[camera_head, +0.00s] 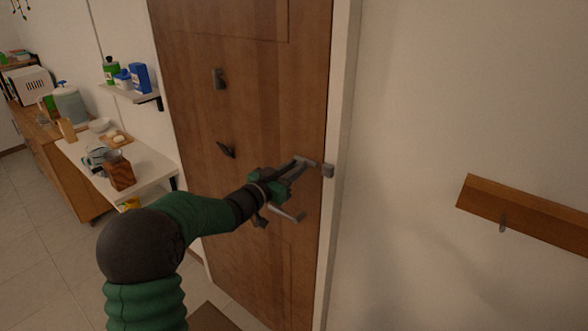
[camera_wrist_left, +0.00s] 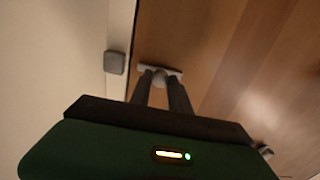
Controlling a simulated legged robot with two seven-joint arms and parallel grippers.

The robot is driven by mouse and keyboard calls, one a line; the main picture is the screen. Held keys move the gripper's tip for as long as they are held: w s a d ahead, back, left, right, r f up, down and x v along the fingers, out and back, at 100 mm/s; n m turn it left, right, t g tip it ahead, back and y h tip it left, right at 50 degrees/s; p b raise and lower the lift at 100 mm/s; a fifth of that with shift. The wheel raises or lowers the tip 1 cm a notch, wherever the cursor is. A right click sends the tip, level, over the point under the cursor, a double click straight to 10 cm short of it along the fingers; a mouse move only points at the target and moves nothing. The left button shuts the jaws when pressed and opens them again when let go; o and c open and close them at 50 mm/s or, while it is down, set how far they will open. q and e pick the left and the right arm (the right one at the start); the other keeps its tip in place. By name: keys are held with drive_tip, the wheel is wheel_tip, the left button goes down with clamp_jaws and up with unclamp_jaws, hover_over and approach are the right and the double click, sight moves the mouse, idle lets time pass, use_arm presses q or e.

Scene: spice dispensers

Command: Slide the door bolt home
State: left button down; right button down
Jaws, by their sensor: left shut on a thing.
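The brown wooden door (camera_head: 255,110) stands against its pale frame. The grey door bolt (camera_head: 307,161) is near the door's right edge, and it also shows as a light bar in the left wrist view (camera_wrist_left: 172,72). A grey block-shaped keeper (camera_head: 328,170) sits on the frame beside it; in the left wrist view the keeper (camera_wrist_left: 115,62) is left of the bolt, with a small gap between them. My left gripper (camera_head: 300,168) is shut on the bolt, its fingers (camera_wrist_left: 160,82) hiding part of it. My right gripper is not in view.
A lever handle (camera_head: 290,214) is just below my left gripper. A dark knob (camera_head: 225,149) and a grey fitting (camera_head: 218,79) are on the door. A wooden rail with a hook (camera_head: 520,213) is on the right wall. A cluttered counter (camera_head: 150,166) stands left.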

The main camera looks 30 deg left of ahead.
sight(316, 167)
use_arm(q)
drive_tip(key=shift+f, duration=0.15)
idle(0.6)
drive_tip(key=d+b, duration=0.1)
drive_tip(key=d, duration=0.2)
drive_tip(key=shift+s+d+f, duration=0.1)
drive_tip(key=shift+s+f, duration=0.05)
drive_tip(key=shift+d, duration=0.35)
drive_tip(key=c, duration=1.4)
unclamp_jaws()
drive_tip(key=shift+c, duration=0.2)
drive_tip(key=shift+o, duration=1)
drive_tip(key=shift+d+r, duration=0.15)
drive_tip(key=shift+r, duration=0.05)
drive_tip(key=s+a+b, duration=0.1)
drive_tip(key=s, duration=1.5)
drive_tip(key=shift+s+a+b, duration=0.15)
drive_tip(key=shift+s+b, duration=0.15)
drive_tip(key=shift+b, duration=0.1)
